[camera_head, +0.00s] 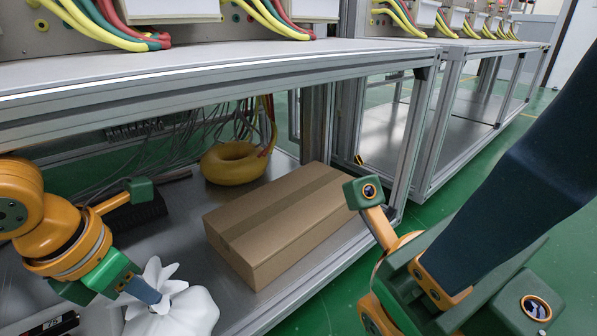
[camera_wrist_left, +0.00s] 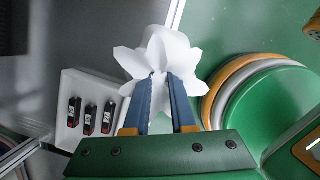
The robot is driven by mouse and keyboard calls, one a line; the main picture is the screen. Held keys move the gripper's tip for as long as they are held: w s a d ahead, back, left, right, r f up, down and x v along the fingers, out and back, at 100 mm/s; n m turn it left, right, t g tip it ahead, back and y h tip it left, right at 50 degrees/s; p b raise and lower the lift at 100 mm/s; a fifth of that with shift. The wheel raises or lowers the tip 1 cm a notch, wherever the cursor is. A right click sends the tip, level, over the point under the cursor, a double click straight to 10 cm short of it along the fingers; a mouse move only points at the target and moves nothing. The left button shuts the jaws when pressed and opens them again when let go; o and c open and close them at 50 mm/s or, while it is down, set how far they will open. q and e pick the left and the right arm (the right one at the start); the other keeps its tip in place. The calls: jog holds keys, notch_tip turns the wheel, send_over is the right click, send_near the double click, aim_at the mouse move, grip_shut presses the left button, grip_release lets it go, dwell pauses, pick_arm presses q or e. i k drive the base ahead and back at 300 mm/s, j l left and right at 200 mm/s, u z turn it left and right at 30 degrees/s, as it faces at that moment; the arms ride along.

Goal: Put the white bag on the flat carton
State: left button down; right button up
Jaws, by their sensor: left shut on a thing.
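The white bag (camera_head: 190,315) is at the bottom left of the head view, with its gathered, ruffled neck upward and its lower part cut off by the frame edge. My left gripper (camera_head: 150,293) is shut on this neck. In the left wrist view the bag (camera_wrist_left: 165,45) shows beyond the two blue fingers of my left gripper (camera_wrist_left: 167,80). The flat carton (camera_head: 285,220) is a closed brown box lying on the lower metal shelf, to the right of and behind the bag. My right arm comes in from the right, but its fingertips do not show.
A yellow ring-shaped coil (camera_head: 233,163) lies behind the carton, near hanging cables. The upper bench deck (camera_head: 200,65) overhangs the lower shelf (camera_head: 190,235). A frame post (camera_head: 410,140) stands right of the carton. A white holder (camera_wrist_left: 92,90) with dark items shows in the left wrist view.

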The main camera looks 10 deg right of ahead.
aim_at(289, 218)
jog(key=i+l+z, duration=0.1)
jog(key=i+l, duration=0.3)
jog(key=i+l+z, duration=0.15)
jog(key=i+l, duration=0.2)
jog(key=i, duration=0.15)
